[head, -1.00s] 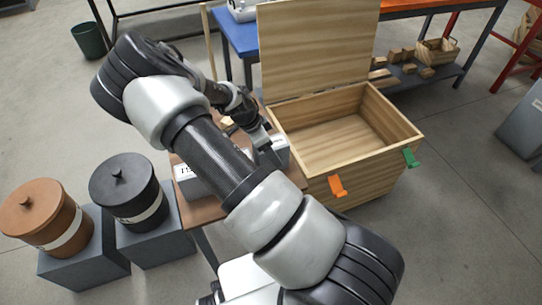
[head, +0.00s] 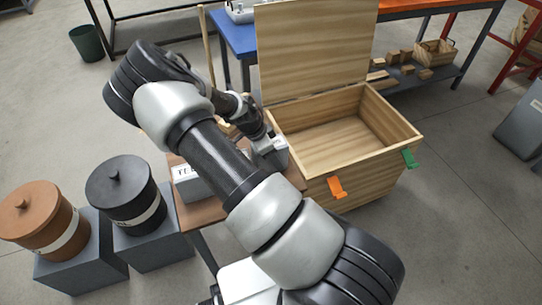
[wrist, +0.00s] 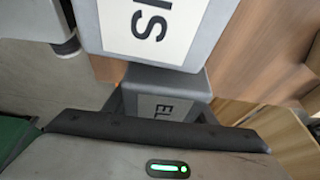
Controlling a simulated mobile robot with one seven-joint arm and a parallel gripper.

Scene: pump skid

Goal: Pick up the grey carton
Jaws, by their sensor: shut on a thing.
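A small grey carton (head: 281,154) with a white label shows at the right end of the brown table, partly hidden by my gripper. In the wrist view this carton (wrist: 160,96) has label letters that look like "EL" and stands between my two fingers. My gripper (wrist: 160,108) is shut on it. In the head view my gripper (head: 268,150) is small and its fingertips are hard to make out. I cannot tell whether the carton is clear of the table. A second grey carton (head: 198,187) with a white label lies left of it, partly behind my arm; its label (wrist: 150,28) looms large in the wrist view.
An open wooden chest (head: 345,176) stands right of the brown table (head: 206,211), with an orange tab (head: 336,187) and a green tab (head: 409,158). A black lidded pot (head: 123,195) and a brown one (head: 40,220) stand on grey blocks at left. Floor is clear front right.

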